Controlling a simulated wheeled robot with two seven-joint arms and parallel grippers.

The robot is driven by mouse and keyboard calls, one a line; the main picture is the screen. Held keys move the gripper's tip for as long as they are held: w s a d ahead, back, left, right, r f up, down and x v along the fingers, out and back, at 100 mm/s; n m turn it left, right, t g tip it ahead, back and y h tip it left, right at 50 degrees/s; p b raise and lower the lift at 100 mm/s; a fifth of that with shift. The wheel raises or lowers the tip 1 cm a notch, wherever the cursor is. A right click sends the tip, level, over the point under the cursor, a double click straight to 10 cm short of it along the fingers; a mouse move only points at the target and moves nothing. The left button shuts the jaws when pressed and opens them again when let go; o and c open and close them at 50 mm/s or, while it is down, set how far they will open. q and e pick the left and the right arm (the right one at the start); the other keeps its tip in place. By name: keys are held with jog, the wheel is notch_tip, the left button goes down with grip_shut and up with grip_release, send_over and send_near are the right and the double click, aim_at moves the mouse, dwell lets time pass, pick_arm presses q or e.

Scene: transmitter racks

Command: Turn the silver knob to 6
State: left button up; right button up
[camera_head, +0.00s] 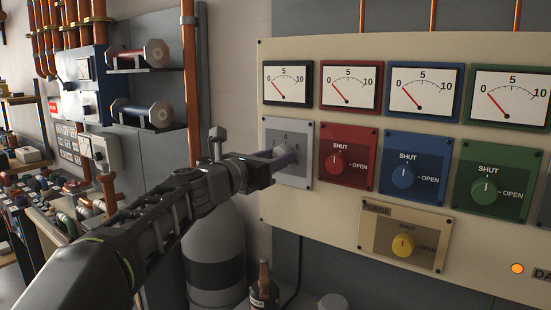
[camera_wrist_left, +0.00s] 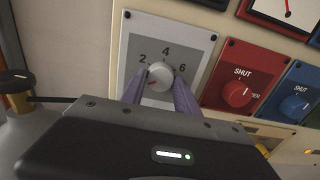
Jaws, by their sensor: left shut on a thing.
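The silver knob (camera_wrist_left: 160,74) sits on a grey plate (camera_wrist_left: 194,48) marked 2, 4 and 6. In the wrist view a small reddish mark shows on the knob's lower left, away from the 6. My left gripper (camera_head: 281,160) reaches the plate from the left in the head view. Its two purple-grey fingers (camera_wrist_left: 161,84) are shut on the silver knob, one on each side. In the head view the fingers partly hide the knob and the lower part of the plate (camera_head: 300,135). My right gripper is in neither view.
Right of the plate are red (camera_head: 336,162), blue (camera_head: 402,174) and green (camera_head: 485,188) knobs, set at SHUT. A yellow PURGE knob (camera_head: 403,244) is below, and several dial gauges are above. A grey cylinder (camera_head: 214,255) and a brown bottle (camera_head: 264,289) stand below my arm.

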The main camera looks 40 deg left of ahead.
pick_arm(q)
grip_shut()
jog(key=shift+f+m, duration=0.1)
jog(key=shift+m, duration=0.2)
jog(key=shift+w+m+b, duration=0.1)
jog(key=shift+m+b, duration=8.15)
jog(key=shift+m, duration=9.35)
